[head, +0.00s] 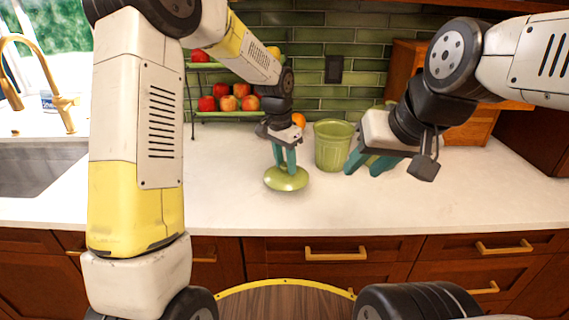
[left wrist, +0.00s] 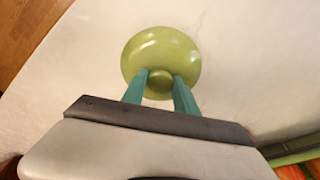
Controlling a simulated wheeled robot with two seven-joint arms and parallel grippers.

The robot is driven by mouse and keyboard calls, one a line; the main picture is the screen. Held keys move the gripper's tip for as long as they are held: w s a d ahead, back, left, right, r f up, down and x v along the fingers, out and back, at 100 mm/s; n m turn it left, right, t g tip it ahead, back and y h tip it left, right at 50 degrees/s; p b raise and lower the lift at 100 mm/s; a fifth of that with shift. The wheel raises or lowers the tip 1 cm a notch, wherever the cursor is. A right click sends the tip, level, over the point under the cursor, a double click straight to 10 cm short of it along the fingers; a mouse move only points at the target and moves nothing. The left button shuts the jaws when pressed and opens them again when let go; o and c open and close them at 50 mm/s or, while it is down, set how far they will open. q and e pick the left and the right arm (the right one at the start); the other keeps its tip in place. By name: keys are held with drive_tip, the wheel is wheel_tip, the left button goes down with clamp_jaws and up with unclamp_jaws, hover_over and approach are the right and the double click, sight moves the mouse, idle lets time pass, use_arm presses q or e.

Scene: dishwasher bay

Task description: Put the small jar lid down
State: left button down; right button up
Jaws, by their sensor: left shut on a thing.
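The small jar lid (head: 287,180) is a round, glossy green disc with a knob on top. It also shows in the left wrist view (left wrist: 160,53). My left gripper (head: 285,168) points down with its teal fingers shut on the lid's knob. The lid is at or just above the white counter; I cannot tell whether it touches. My right gripper (head: 372,163) is to the right, beside a green jar (head: 333,146) with no lid on it. Its teal fingers look spread apart, with nothing seen between them.
A two-tier rack (head: 230,115) with red apples stands at the back left, with an orange (head: 298,120) near it. A wooden cabinet (head: 478,125) stands at the back right. The sink (head: 40,168) is at the left. The white counter (head: 400,210) is clear in front.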

sight(284, 164)
use_arm(q)
drive_tip(key=shift+w+a, duration=0.15)
drive_tip(key=shift+w, duration=0.3)
drive_tip(key=shift+s+f, duration=0.1)
drive_tip(key=shift+f, duration=1.7)
drive_tip(key=shift+f, duration=0.1)
drive_tip(key=c, duration=0.9)
unclamp_jaws()
drive_tip(key=shift+c, duration=0.2)
wheel_tip(284, 164, up, 12)
drive_tip(key=s+a, duration=0.1)
drive_tip(key=s+a+r+n+t, duration=0.2)
drive_tip(key=s+a+r+n, duration=0.2)
drive_tip(key=s+a+r, duration=0.55)
drive_tip(key=s+a+f+n+t, duration=0.1)
drive_tip(key=s+n, duration=0.1)
drive_tip(key=s, duration=0.6)
drive_tip(key=s+a+f+n+t+h, duration=0.1)
drive_tip(key=s+a+n+t, duration=0.1)
drive_tip(key=s, duration=0.6)
drive_tip(key=shift+a, duration=0.2)
